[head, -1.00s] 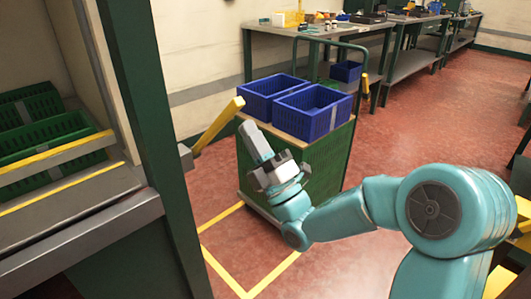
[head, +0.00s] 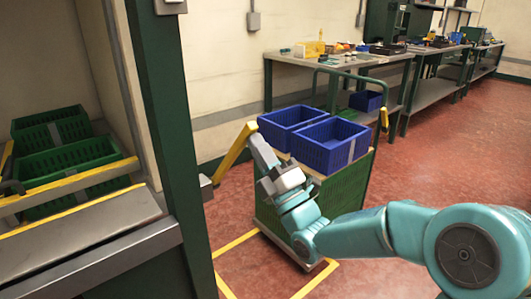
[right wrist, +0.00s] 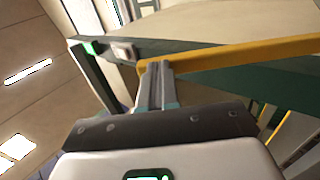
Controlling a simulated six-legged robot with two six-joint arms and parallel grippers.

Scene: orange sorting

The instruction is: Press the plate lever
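The lever (head: 236,150) is a yellow bar. It slants up and right from a small grey mount on the dark green post (head: 160,110). My right gripper (head: 255,138) is at the lever's upper end, on its right side. In the right wrist view the lever (right wrist: 240,55) runs across the top right, and the two grey fingertips (right wrist: 155,68) lie close together at its end. They look shut with nothing between them. They seem to touch the lever or nearly so; I cannot tell which. My left gripper is not in view.
Behind my right gripper stands a green cart (head: 350,190) with two blue crates (head: 335,150). Green crates (head: 70,160) sit in the rack at left. Workbenches (head: 340,62) line the back wall. Red floor (head: 440,130) is open at right.

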